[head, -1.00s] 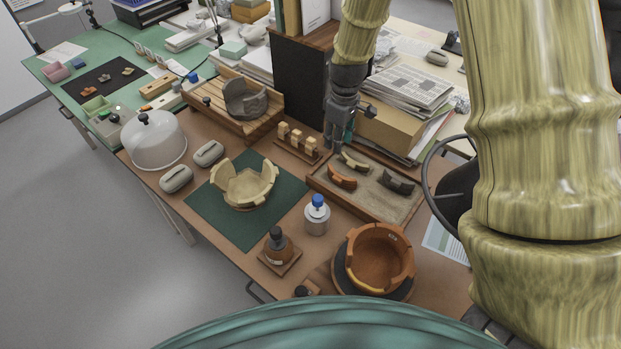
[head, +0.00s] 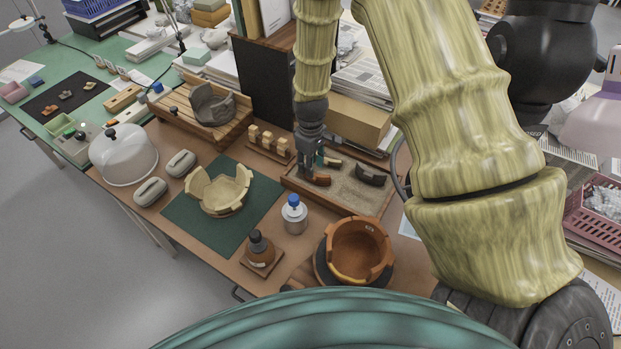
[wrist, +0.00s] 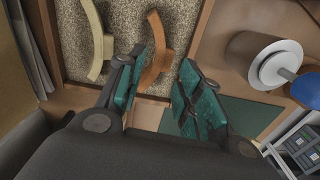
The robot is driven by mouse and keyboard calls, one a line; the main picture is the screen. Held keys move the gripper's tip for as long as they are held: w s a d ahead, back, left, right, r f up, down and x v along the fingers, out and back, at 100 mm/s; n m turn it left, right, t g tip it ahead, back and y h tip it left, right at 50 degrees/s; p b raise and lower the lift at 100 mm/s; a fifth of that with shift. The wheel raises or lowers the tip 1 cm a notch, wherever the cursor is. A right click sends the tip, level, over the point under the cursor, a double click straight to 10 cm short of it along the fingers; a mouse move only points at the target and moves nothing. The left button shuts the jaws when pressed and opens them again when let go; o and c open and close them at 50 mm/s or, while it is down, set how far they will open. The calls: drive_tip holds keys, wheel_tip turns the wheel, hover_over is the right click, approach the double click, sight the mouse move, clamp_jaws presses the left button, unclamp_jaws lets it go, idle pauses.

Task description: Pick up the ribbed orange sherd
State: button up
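The ribbed orange sherd (wrist: 156,52) is a curved orange piece in the sand tray (wrist: 197,12). In the wrist view its near end reaches in between the two fingers of my gripper (wrist: 160,88). The fingers are open, with gaps beside the sherd; I cannot tell whether either one touches it. In the head view my gripper (head: 312,172) is low over the left part of the tray and partly hides the orange sherd (head: 320,181). A cream sherd (wrist: 96,42) lies to its left in the wrist view. A dark grey sherd (head: 370,174) lies at the tray's right side.
A white bottle with a blue cap (head: 294,214) stands near the tray's front left. An orange pot (head: 358,250) stands in front. A cream pot (head: 219,191) sits on a green mat (head: 183,213). Small wooden blocks (head: 268,141) stand behind the tray, left of my gripper.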

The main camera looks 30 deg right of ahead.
sight(314, 178)
drive_tip(key=shift+s+f+p, duration=0.1)
drive_tip(key=shift+f+p, duration=0.55)
drive_tip(key=shift+f, duration=0.25)
drive_tip(key=shift+f+p, duration=0.5)
drive_tip(key=shift+f, duration=1.1)
drive_tip(key=c, duration=0.5)
